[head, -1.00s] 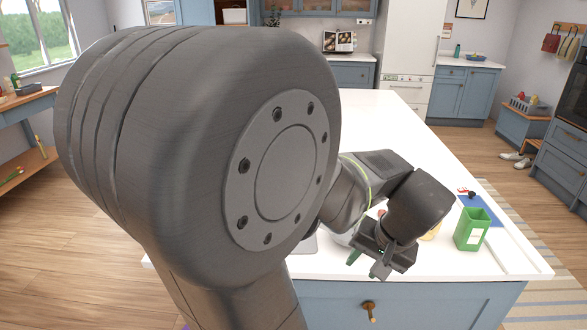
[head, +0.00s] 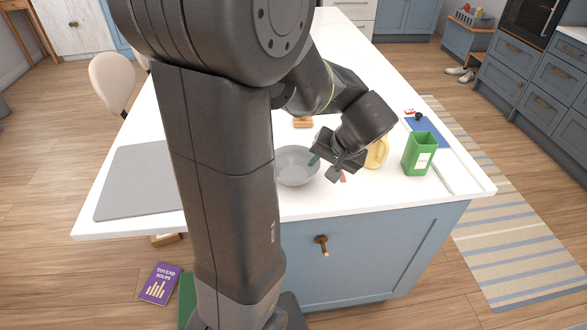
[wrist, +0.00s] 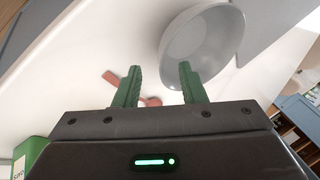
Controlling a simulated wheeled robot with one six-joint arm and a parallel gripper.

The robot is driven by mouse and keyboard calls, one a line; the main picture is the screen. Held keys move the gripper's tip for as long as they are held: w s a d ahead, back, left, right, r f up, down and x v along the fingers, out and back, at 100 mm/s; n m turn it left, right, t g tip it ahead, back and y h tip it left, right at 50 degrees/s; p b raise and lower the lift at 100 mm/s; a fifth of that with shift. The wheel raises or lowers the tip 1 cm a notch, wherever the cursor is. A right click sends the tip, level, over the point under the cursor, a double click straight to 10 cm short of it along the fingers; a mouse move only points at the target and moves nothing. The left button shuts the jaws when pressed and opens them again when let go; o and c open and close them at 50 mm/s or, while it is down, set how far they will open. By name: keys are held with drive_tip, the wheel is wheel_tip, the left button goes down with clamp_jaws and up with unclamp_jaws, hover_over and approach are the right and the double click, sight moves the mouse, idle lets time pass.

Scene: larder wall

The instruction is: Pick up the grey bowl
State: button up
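The grey bowl (head: 296,168) stands upright on the white counter (head: 400,196), just right of my arm in the head view. In the wrist view the bowl (wrist: 203,46) shows at the top, beyond and to the right of the fingers. My gripper (head: 324,168) is at the bowl's right side in the head view. In the wrist view my gripper (wrist: 158,82) has its two green fingers apart with nothing between them. I cannot tell whether a finger touches the bowl's rim.
A green box (head: 419,154) and a yellow item (head: 378,152) stand right of my gripper. A blue mat (head: 428,132) lies behind the box. A grey mat (head: 140,181) lies at the left. A purple book (head: 160,284) lies on the floor.

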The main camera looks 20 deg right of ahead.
sight(317, 168)
drive_tip(key=shift+w+p+x, duration=0.25)
drive_tip(key=shift+p+x, duration=0.1)
drive_tip(key=shift+x, duration=2.25)
drive_tip(key=shift+r, duration=0.15)
clamp_jaws()
